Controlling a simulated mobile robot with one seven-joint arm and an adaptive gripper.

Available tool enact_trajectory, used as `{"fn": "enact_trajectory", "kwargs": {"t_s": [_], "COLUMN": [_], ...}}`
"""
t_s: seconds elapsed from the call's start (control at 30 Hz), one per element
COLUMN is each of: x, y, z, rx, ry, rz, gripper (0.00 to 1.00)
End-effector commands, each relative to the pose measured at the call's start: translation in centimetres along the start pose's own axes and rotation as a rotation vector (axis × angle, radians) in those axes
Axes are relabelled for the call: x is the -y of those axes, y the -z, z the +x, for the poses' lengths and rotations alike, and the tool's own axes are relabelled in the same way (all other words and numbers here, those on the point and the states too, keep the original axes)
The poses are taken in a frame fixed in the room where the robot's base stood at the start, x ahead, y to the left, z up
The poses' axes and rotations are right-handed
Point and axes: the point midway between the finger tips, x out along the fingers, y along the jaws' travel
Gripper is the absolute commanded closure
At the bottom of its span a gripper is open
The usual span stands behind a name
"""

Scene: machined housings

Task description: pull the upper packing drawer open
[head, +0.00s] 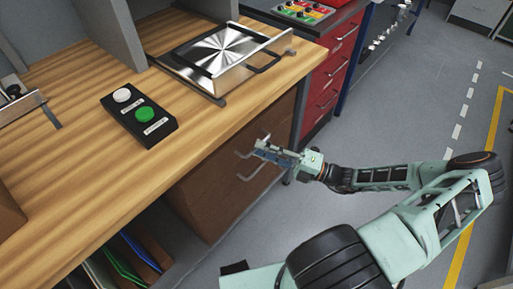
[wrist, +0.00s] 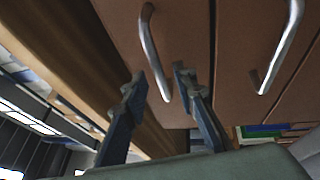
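The brown upper packing drawer (head: 238,137) is under the wooden bench top, and its front looks flush with the cabinet. Its bar handle (wrist: 152,50) shows in the wrist view, nearer the bench edge. My gripper (head: 259,149) is at this handle in the head view and hides part of it. In the wrist view my two fingers (wrist: 159,75) are apart, with the handle's lower end in the gap between them. I cannot tell whether either finger touches it. The lower drawer's handle (wrist: 281,48) is to the right in the wrist view and shows below my gripper in the head view (head: 246,174).
On the bench top (head: 62,165) are a black button box (head: 138,118) with white and green buttons and a framed metal plate (head: 218,52). A red drawer cabinet (head: 328,88) stands beyond. Folders (head: 122,257) stand under the bench. Grey floor (head: 412,110) is clear to the right.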

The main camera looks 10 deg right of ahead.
Motion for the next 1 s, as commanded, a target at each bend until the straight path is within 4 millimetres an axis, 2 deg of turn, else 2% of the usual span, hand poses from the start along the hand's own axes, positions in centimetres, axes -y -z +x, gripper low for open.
{"fn": "enact_trajectory", "kwargs": {"t_s": [0.2, 0.5, 0.73, 1.0], "x": [0.0, 0.0, 0.0, 0.0], "y": [0.1, 0.0, 0.0, 0.0], "z": [2.0, 2.3, 2.2, 2.2], "rx": [-0.001, -0.001, -0.001, -0.001], "ry": [-0.001, 0.001, 0.001, 0.001], "rz": [0.000, 0.000, -0.001, -0.001], "gripper": [0.74, 0.74, 0.98, 1.00]}}
